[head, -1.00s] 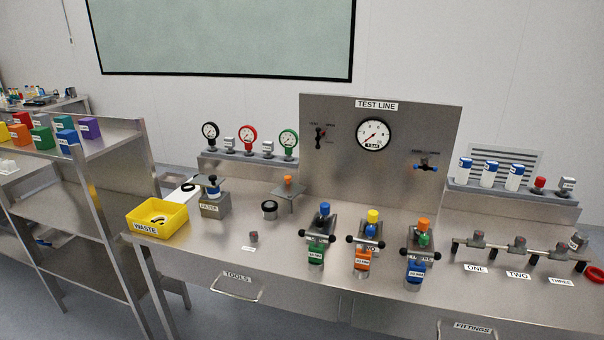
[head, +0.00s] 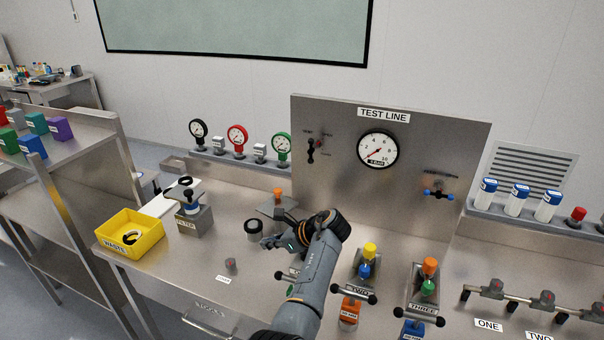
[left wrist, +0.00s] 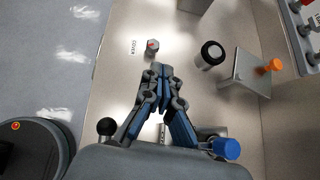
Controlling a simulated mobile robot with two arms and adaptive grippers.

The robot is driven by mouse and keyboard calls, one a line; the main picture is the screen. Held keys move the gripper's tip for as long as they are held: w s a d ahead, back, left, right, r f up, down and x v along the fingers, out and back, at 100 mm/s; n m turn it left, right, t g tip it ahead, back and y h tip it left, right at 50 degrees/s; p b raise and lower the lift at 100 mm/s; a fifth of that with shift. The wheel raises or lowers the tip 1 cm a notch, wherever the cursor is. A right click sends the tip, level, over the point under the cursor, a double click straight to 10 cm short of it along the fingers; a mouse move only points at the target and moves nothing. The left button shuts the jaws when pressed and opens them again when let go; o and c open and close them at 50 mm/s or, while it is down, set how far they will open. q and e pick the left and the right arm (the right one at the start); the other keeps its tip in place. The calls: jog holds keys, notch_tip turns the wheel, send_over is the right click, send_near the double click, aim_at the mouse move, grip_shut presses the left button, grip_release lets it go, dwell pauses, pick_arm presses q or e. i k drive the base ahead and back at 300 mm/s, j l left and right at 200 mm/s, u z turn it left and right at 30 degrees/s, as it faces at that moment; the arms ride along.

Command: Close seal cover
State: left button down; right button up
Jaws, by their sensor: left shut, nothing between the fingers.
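My left gripper (head: 268,243) is shut and empty, above the bench beside a short round canister with a black rim (head: 254,230). In the left wrist view its closed fingertips (left wrist: 161,72) point toward a small grey knob with a red mark (left wrist: 152,45), beside a label (left wrist: 133,47) that seems to read COVER. The knob also shows in the head view (head: 231,265). I cannot tell for sure which part is the seal cover. My right gripper is not in view.
A yellow waste bin (head: 130,236) stands at the bench's left end. A metal plate with an orange knob (head: 277,199) is behind my gripper. Black-handled clamp units with yellow (head: 370,249) and orange (head: 430,266) caps stand to the right. The test panel (head: 390,155) rises behind.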

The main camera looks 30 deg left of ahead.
aim_at(278, 200)
jog(key=i, duration=1)
